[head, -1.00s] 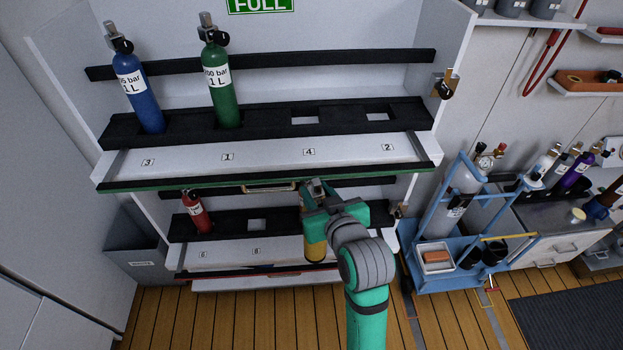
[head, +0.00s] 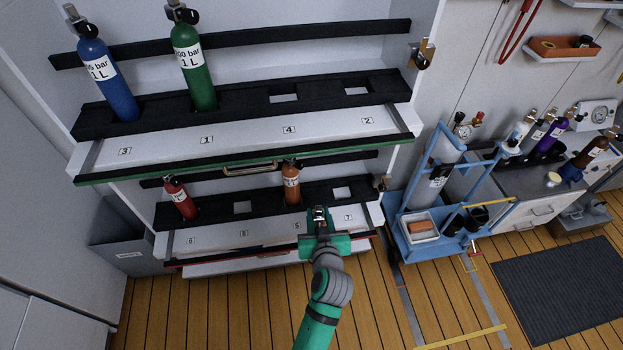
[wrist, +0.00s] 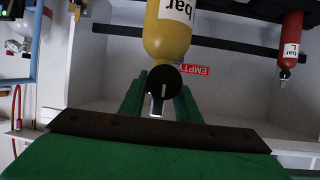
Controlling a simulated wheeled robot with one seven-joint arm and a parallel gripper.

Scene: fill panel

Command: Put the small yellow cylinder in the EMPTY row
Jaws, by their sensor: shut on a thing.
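The yellow cylinder (wrist: 172,32) shows in the wrist view with a white label and a black valve knob (wrist: 163,84). My gripper (wrist: 161,95) is shut on its valve end. In the head view my gripper (head: 320,218) is in front of the lower row, near labels 5 and 7, and hides the cylinder's body. The lower row's black rack (head: 268,201) holds a red cylinder (head: 180,198) at label 6 and an orange-brown one (head: 291,185) near label 5. Open holes show near label 8 (head: 242,207) and near label 7 (head: 342,193). A red EMPTY sign (wrist: 196,70) shows in the wrist view.
The upper shelf holds a blue cylinder (head: 106,80) and a green one (head: 193,68), with two open holes to their right. Its front edge (head: 250,160) overhangs the lower row. A blue trolley (head: 430,235) stands at right, a grey bin (head: 125,240) at left.

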